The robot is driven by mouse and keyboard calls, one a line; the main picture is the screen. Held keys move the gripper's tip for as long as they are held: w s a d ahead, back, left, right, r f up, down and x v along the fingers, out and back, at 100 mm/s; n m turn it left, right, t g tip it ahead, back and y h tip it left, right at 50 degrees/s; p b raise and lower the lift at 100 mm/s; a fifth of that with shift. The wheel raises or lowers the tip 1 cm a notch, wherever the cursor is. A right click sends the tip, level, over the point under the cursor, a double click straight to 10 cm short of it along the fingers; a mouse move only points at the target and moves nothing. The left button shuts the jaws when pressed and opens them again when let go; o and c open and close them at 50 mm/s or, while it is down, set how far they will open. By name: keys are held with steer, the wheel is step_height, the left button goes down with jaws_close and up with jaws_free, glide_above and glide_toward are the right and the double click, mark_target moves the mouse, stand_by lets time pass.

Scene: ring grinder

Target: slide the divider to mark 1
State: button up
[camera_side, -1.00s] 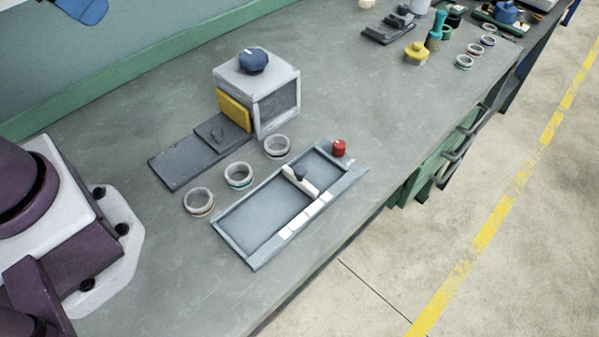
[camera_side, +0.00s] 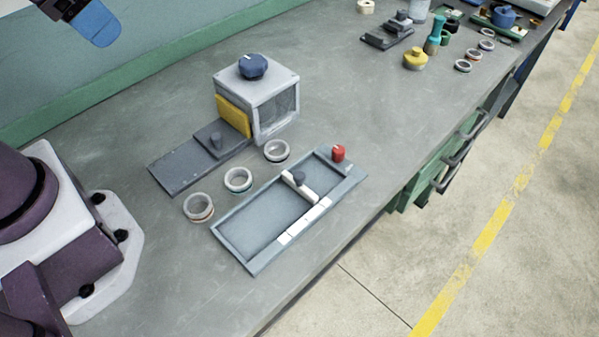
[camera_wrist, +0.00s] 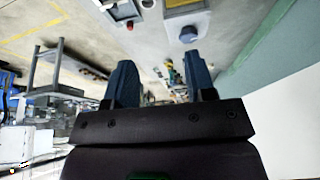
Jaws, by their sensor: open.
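The divider (camera_side: 298,187) is a pale crosswise wall with a dark round knob on top. It stands inside a long grey-blue tray (camera_side: 236,251), right of the tray's middle in the side view. White mark plates (camera_side: 305,221) line the tray's front rim; their numbers are too small to read. My gripper (camera_side: 100,28) is high at the top left of the side view, far from the divider and empty. In the wrist view my gripper (camera_wrist: 158,68) shows two blue fingers spread apart. The divider is not clearly visible there.
A red knob (camera_side: 338,153) stands at the tray's far right corner. A grinder box (camera_side: 262,95) with a blue knob and yellow plate stands behind. Several rings (camera_side: 238,180) lie between tray and grinder's dark slide (camera_side: 185,166). More parts sit at the far end.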

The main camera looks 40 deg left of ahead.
steer(key=w+d+f+g, duration=0.4)
steer(key=w+d+f, duration=0.4)
steer(key=w, duration=0.1)
steer(key=n, duration=1)
glide_toward(299, 175)
steer(key=shift+g, duration=0.3)
steer(key=f, duration=0.8)
steer(key=shift+w+d+f, duration=0.15)
steer(key=shift+w+f, duration=0.15)
steer(key=shift+f, duration=0.05)
